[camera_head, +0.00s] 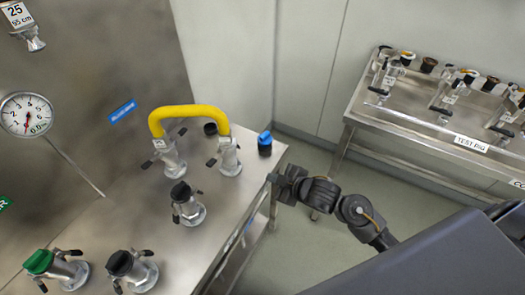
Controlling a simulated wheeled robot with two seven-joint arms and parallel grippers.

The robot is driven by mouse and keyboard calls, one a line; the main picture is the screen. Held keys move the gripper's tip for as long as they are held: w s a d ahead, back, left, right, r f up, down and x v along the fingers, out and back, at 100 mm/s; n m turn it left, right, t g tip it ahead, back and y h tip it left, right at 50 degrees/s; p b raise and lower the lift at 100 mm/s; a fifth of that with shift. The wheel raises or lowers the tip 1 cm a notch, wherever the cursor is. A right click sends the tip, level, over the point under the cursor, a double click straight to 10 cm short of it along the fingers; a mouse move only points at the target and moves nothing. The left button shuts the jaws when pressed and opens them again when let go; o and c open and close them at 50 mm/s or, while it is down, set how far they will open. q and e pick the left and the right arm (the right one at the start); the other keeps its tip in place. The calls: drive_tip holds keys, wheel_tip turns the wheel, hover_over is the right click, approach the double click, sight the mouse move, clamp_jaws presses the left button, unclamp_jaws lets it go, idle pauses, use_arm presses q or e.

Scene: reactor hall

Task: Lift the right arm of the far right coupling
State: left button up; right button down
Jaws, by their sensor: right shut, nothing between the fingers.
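The far right coupling (229,163) is a silver fitting on the steel bench, with one end of a yellow hose (185,110) plugged into its top. A dark lever shows on its left side, angled out and down; I cannot clearly make out the position of its right arm. My right gripper (273,179) is shut and empty. It is to the right of the coupling and a little lower in the picture, near the bench's right edge, apart from the coupling. My left gripper is not in view.
A second coupling (168,160) holds the hose's other end. A black-capped coupling (187,208) stands nearer, and a blue-topped cap (265,143) stands at the bench's right edge. A test rig table (410,120) is at the right, across open floor (300,250).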

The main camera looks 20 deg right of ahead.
drive_tip(key=w+r+n+y, duration=0.1)
drive_tip(key=w, duration=0.1)
drive_tip(key=w+r+n+y, duration=0.1)
drive_tip(key=n, duration=0.1)
drive_tip(key=w+a+r+n+y, duration=0.1)
drive_tip(key=w, duration=0.1)
drive_tip(key=shift+w+r, duration=0.25)
drive_tip(key=shift+w, duration=0.1)
drive_tip(key=shift+w+a+r+n+y, duration=0.1)
drive_tip(key=shift+w+r+n+y, duration=0.2)
drive_tip(key=shift+n+y, duration=0.15)
drive_tip(key=shift+a+r+n+y, duration=0.1)
drive_tip(key=shift+r+n+y, duration=0.1)
drive_tip(key=shift+n+y, duration=0.05)
drive_tip(key=shift+f, duration=0.1)
